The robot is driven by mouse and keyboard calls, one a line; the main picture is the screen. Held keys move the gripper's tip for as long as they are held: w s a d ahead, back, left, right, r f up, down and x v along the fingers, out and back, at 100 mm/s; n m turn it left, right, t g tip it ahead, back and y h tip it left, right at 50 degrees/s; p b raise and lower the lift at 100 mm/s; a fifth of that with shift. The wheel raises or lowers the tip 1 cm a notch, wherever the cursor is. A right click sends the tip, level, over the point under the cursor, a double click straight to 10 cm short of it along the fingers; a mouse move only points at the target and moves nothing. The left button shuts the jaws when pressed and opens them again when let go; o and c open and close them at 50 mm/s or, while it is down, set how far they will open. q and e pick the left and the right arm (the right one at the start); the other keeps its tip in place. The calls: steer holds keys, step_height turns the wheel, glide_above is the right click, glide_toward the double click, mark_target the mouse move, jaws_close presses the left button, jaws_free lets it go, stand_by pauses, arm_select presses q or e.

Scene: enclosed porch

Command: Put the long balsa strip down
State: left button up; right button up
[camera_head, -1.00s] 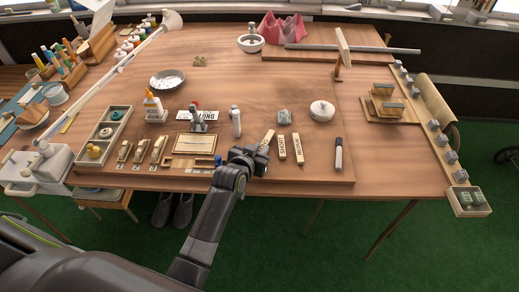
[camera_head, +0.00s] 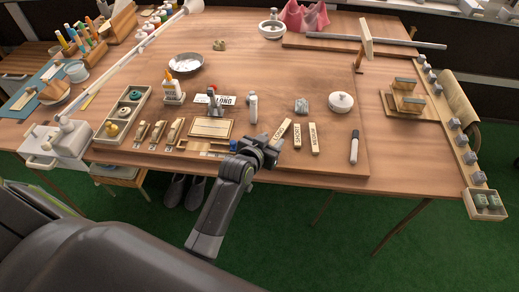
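The long balsa strip (camera_head: 282,129) is pale, with dark lettering on it. It slants up and right from my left gripper (camera_head: 269,146), whose jaws are at its lower end and appear closed on it. The jaws hide that end, and I cannot tell whether the strip touches the board. To its right, the short strip (camera_head: 297,135) and the medium strip (camera_head: 314,138) lie side by side on the wooden board. My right gripper is not in view.
A white bottle (camera_head: 252,107) stands left of the strips. A framed pale panel (camera_head: 211,128) lies left of the gripper. Bare board lies between pot and marker.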

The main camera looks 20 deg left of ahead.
arm_select(q)
steer(key=v, duration=0.8)
steer(key=shift+s+r, duration=0.15)
steer(key=shift+s, duration=0.25)
